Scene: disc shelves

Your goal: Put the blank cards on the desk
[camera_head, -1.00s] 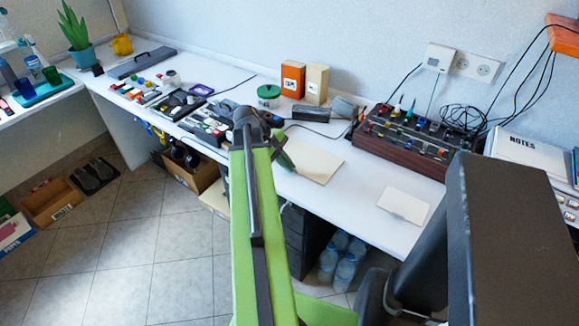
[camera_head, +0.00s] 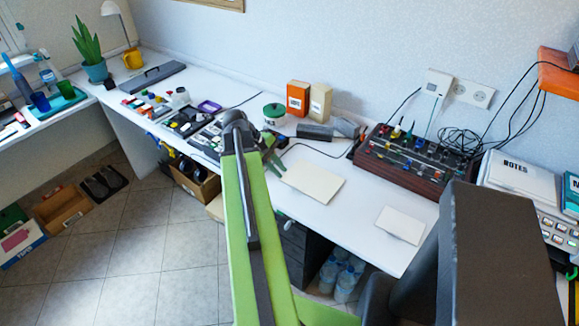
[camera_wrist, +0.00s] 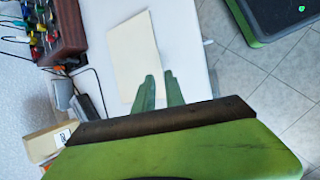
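A flat cream card (camera_head: 313,182) lies on the white desk (camera_head: 352,215), right of my gripper. It also shows in the wrist view (camera_wrist: 138,50), just beyond my fingertips. A smaller white card (camera_head: 401,225) lies further right, near the desk's front edge. Both look blank. My gripper (camera_head: 276,158) is over the desk by the cream card's left end.
A knobbed control box (camera_head: 415,160) stands behind the cards. Orange and cream boxes (camera_head: 309,99), a green-lidded jar (camera_head: 274,115) and dark objects stand behind my gripper. Several small items crowd the desk to the left. Water bottles (camera_head: 341,277) stand under the desk.

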